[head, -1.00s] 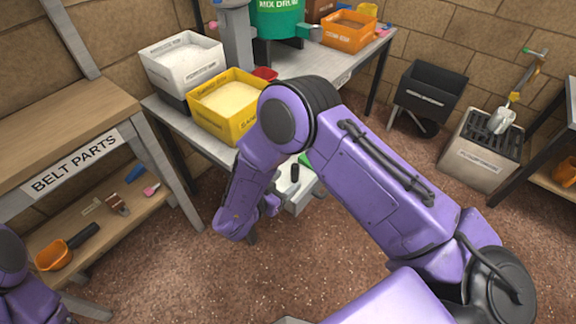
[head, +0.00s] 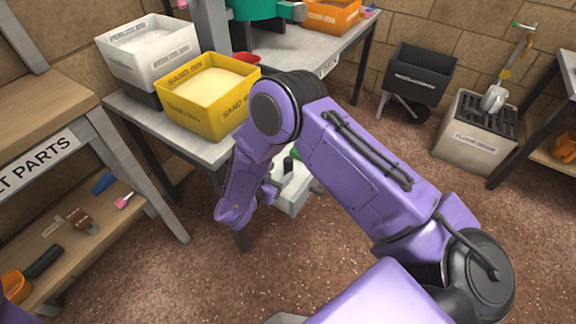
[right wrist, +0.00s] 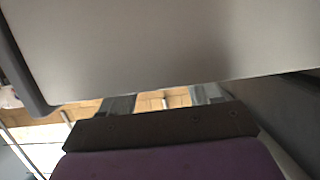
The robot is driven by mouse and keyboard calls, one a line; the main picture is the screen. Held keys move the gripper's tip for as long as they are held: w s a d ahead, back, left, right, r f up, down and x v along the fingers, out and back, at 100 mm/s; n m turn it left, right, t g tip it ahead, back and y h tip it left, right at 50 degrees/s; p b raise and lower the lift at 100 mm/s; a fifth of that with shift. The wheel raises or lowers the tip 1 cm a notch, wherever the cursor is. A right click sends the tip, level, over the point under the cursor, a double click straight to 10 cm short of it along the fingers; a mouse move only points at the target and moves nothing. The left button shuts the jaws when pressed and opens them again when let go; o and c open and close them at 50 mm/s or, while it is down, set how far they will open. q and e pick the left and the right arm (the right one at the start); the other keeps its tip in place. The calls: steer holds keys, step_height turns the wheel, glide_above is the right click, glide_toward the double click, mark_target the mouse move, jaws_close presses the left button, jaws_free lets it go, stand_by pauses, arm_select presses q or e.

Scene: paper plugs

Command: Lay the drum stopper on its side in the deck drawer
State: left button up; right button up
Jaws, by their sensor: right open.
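The deck drawer (head: 293,197) is a pale grey box pulled out under the front of the grey work table, partly hidden by my right arm. A small dark piece and a bit of green show at it; I cannot tell whether either is the drum stopper. My right gripper (head: 270,190) is at the drawer's left side, mostly hidden behind my forearm. In the right wrist view its two fingers (right wrist: 165,100) stand apart, partly hidden by a large grey surface close above; no held thing shows. My left gripper is out of view.
A wooden shelf unit (head: 75,215) stands left. A black bin (head: 418,75) and a floor drain box (head: 475,130) stand right. The brown floor in front is open.

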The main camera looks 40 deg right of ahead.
mark_target(285, 166)
steer(key=b+x, duration=0.1)
steer(key=x, duration=0.4)
steer(key=shift+w+f, duration=0.1)
steer(key=shift+f, duration=0.05)
steer(key=c, duration=1.1)
steer(key=shift+c, duration=0.2)
